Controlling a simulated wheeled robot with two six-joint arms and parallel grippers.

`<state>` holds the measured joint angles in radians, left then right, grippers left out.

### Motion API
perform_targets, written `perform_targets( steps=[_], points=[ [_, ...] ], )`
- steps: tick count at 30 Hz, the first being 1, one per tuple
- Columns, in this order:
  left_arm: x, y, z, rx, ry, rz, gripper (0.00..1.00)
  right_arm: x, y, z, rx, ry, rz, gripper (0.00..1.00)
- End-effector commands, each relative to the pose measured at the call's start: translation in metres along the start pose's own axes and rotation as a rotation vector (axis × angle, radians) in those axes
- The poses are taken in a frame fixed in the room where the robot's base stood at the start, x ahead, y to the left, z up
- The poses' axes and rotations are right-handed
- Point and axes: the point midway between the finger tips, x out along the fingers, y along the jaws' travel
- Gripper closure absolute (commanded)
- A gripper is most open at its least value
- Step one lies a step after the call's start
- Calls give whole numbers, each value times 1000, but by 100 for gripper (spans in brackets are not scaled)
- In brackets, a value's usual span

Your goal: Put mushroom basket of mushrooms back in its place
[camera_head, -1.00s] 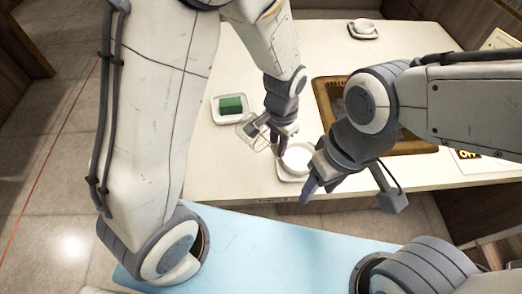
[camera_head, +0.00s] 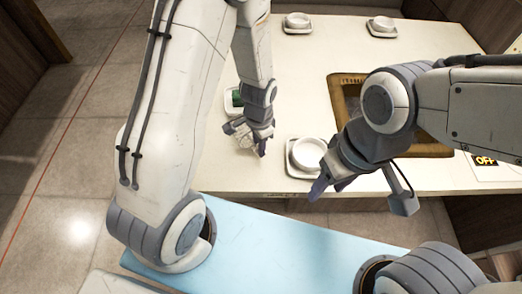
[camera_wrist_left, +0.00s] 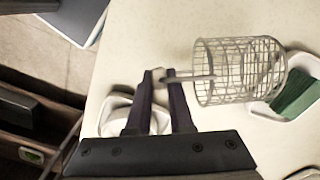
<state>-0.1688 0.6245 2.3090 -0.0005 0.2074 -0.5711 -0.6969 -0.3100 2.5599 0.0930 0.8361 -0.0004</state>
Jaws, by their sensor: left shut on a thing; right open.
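A small grey wire basket (camera_wrist_left: 240,70) is held by its handle in my left gripper (camera_wrist_left: 165,76) and shows clearly in the left wrist view. I see no mushrooms through its mesh there. In the head view the left gripper (camera_head: 258,148) is shut on the handle, left of a white bowl (camera_head: 311,152), and the basket (camera_head: 240,130) is small and partly hidden by the gripper. My right gripper (camera_head: 318,188) is open and empty at the counter's front edge, just right of the bowl. No marked place for the basket is clear.
The bowl stands on a square white saucer (camera_head: 291,164). A white dish (camera_wrist_left: 265,108) with a green block (camera_wrist_left: 296,95) lies beside the basket. A brown-framed basin (camera_head: 345,78) is partly hidden by my right arm. More white bowls (camera_head: 297,20) stand at the back; the counter's middle is clear.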

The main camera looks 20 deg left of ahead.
Motion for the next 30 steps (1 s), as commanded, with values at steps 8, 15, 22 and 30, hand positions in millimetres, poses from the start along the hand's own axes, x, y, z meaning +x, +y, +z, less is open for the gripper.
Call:
perform_targets(
  steps=[8,15,22,30],
  points=[
    [26,0,-1,0,0,0,100,-1,0,0,0,0,0,45],
    [27,1,-1,0,1,0,100,0,0,0,0,0,0,45],
    [29,1,0,0,-1,0,50,1,0,0,0,0,0,45],
    [27,1,0,-1,0,0,50,0,0,0,0,0,0,45]
  ],
)
